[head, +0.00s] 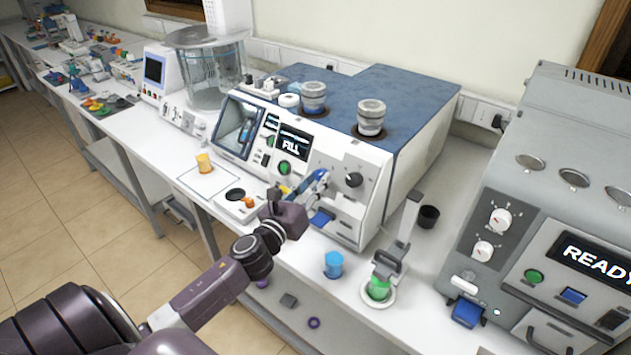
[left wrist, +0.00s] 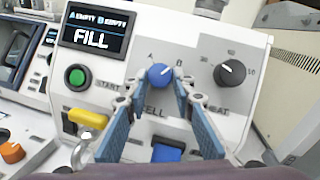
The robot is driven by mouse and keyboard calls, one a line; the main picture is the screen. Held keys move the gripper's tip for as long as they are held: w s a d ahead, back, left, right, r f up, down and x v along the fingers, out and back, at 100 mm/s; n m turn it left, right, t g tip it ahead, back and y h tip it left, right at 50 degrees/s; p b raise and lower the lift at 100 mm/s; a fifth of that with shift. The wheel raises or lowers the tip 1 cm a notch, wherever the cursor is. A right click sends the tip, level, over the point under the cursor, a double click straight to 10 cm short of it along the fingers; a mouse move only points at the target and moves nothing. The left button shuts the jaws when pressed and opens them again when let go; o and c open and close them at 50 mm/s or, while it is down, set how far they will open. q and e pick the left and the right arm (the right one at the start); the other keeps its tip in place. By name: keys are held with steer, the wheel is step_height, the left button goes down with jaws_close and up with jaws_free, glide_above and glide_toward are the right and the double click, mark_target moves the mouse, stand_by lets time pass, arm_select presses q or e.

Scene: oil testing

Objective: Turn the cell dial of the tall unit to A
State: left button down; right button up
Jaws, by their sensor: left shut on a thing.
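The unit with the blue top (head: 420,95) stands mid-bench. Its screen (left wrist: 95,32) reads FILL, with A EMPTY and B EMPTY above. In the left wrist view the blue cell dial (left wrist: 160,75) sits over the label CELL, with A at its upper left and B at its upper right. Its pale mark seems to point up and right, towards B. My left gripper (left wrist: 165,88) has its two blue fingers on either side of the dial, shut on it. My right gripper is out of view.
Around the dial are a green START button (left wrist: 76,77), a yellow lever (left wrist: 88,118), a black HEAT knob (left wrist: 230,72) and a blue switch (left wrist: 167,153). A blue cup (head: 333,264) and a stand with a green cup (head: 378,287) are on the bench to the right.

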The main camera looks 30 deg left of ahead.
arm_select(q)
steer(key=n+y+p, duration=0.1)
steer(key=n+p, duration=0.1)
steer(key=r+n+g+y+p, duration=0.1)
steer(key=n, duration=0.1)
steer(key=shift+d+n+p, duration=0.2)
steer(key=shift+n+p, duration=0.15)
steer(key=shift+n, duration=0.05)
steer(key=n+g+y+p, duration=0.1)
steer(key=n, duration=0.2)
steer(key=shift+w+d+p, duration=0.1)
steer(key=shift+p, duration=0.3)
steer(key=shift+n+g+y, duration=0.4)
steer(key=shift+n+g, duration=0.2)
steer(key=shift+n, duration=0.5)
steer(key=shift+d+n+g, duration=0.1)
steer(key=shift+n+g, duration=0.3)
steer(key=shift+n, duration=0.6)
steer(key=n+g, duration=0.1)
steer(key=n, duration=0.1)
steer(key=shift+w+r+n, duration=0.1)
steer(key=shift+r+n, duration=0.05)
steer(key=shift+n, duration=0.15)
steer(key=shift+r+n+g, duration=0.1)
steer(key=shift+n+g, duration=0.7)
steer(key=shift+n, duration=0.8)
steer(key=c, duration=1.6)
jaws_free()
